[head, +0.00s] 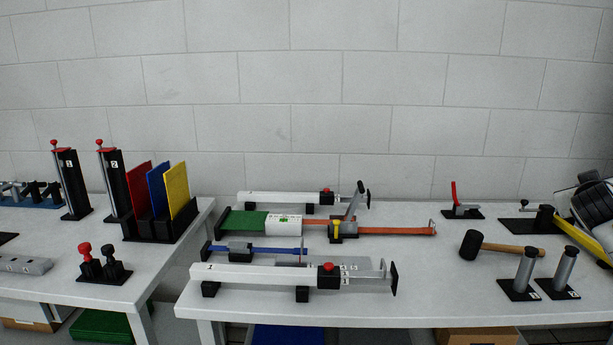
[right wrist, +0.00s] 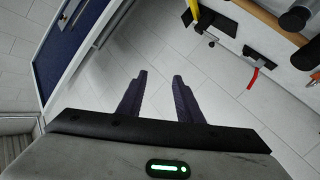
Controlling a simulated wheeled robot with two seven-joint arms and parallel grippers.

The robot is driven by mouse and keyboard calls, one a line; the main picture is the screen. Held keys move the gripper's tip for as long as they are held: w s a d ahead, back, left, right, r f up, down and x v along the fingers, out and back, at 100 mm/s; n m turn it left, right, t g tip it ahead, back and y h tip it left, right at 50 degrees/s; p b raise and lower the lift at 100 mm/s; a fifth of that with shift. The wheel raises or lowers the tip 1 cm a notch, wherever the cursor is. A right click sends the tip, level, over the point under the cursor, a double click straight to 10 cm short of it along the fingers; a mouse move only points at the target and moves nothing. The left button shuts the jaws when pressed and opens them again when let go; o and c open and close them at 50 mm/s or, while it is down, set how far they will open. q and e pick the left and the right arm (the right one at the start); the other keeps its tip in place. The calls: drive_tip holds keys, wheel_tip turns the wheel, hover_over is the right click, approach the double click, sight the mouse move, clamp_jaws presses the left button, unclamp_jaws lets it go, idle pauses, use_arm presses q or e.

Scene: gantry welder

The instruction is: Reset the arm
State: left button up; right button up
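My right gripper (right wrist: 160,85) shows in the right wrist view. Its two dark fingers stand wide apart with nothing between them, only pale wall or floor beyond. It is clear of the table and touches nothing visible. My left gripper is in neither view.
The right table (head: 420,308) holds two long white clamp bars (head: 260,276) (head: 280,198), a mallet (head: 500,248), two grey posts (head: 524,270) and a red-lever clamp (head: 460,207). A dark ribbed object (head: 595,198) is at the right edge. Colored plates (head: 180,190) stand on the left table.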

drive_tip(key=s+d+r+g+h, duration=0.1)
drive_tip(key=s+d+r+h, duration=0.2)
drive_tip(key=s+d+r, duration=0.6)
drive_tip(key=w+a+f+n+t+y, duration=0.15)
drive_tip(key=a+f+n+y, duration=0.35)
drive_tip(key=f, duration=0.8)
drive_tip(key=w+a+f+n+t+y, duration=0.15)
drive_tip(key=a+f, duration=0.45)
drive_tip(key=f, duration=0.8)
drive_tip(key=s+a+f+n+g+y, duration=0.1)
drive_tip(key=s+a+f+n+y, duration=0.1)
drive_tip(key=s+a+f, duration=0.45)
drive_tip(key=s+a+f+n+g+y, duration=0.1)
drive_tip(key=s+a+f+n+y, duration=0.15)
drive_tip(key=f, duration=0.65)
drive_tip(key=s+a+f+n+g+y, duration=0.1)
drive_tip(key=s+a+f+y, duration=0.1)
drive_tip(key=s+a+f, duration=0.4)
drive_tip(key=s+a+f+n+g+y, duration=0.25)
drive_tip(key=s+a+f, duration=0.6)
drive_tip(key=s, duration=0.45)
drive_tip(key=s+a+f+m+y, duration=0.1)
drive_tip(key=a+m, duration=0.3)
drive_tip(key=a, duration=0.7)
drive_tip(key=s+a+f+m+t+y, duration=0.1)
drive_tip(key=a+m, duration=0.4)
drive_tip(key=a, duration=0.5)
drive_tip(key=shift+a+f, duration=0.25)
drive_tip(key=shift+a, duration=0.1)
